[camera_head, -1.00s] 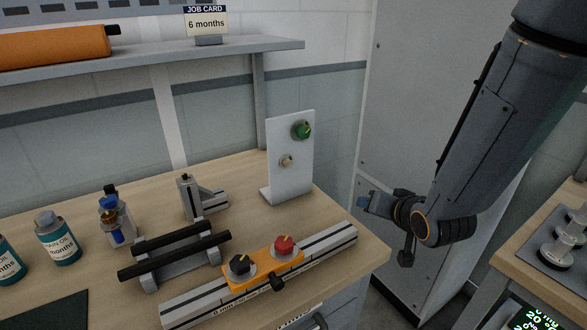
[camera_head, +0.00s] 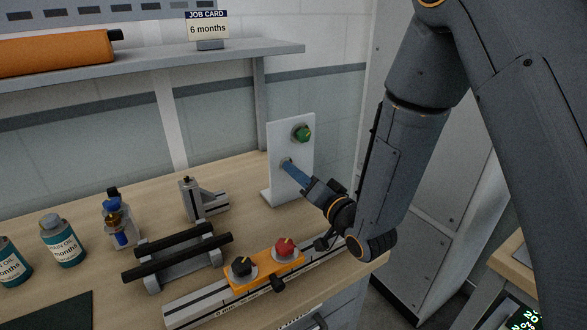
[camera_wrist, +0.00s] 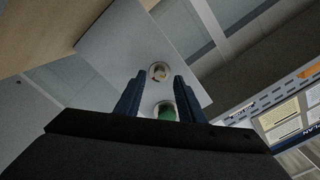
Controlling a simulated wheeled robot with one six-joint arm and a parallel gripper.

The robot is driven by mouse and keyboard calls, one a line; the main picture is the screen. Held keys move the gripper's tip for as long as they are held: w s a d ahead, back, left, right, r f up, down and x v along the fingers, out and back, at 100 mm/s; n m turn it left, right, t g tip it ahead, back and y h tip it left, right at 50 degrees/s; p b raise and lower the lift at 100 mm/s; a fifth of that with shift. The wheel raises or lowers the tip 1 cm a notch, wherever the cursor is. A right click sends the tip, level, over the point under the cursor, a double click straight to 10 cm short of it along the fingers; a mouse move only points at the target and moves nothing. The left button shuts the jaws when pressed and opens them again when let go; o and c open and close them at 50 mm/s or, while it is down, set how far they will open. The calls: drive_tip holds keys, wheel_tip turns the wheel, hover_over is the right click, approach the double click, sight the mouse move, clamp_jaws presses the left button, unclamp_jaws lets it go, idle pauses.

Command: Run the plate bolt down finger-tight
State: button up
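The white upright plate (camera_head: 283,140) stands on the bench with a green knob (camera_head: 302,133) high up and a small pale bolt below it. My gripper (camera_head: 289,166) reaches the plate from the right, its blue fingertips at the bolt and mostly hiding it in the head view. In the wrist view the bolt (camera_wrist: 159,71) shows between the two parted fingertips (camera_wrist: 160,76), with the green knob (camera_wrist: 166,111) between the fingers nearer the palm. The gripper is open. I cannot tell whether a fingertip touches the bolt, or how far it is screwed in.
A rail (camera_head: 190,310) with an orange block (camera_head: 262,272) carrying a black and a red knob lies below my wrist. A grey bracket (camera_head: 203,200), a black-bar stand (camera_head: 175,265) and bottles (camera_head: 62,240) stand to the left. A shelf (camera_head: 150,62) runs above.

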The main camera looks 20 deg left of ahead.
drive_tip(key=shift+x, duration=1.15)
clamp_jaws()
drive_tip(key=shift+m, duration=4.4)
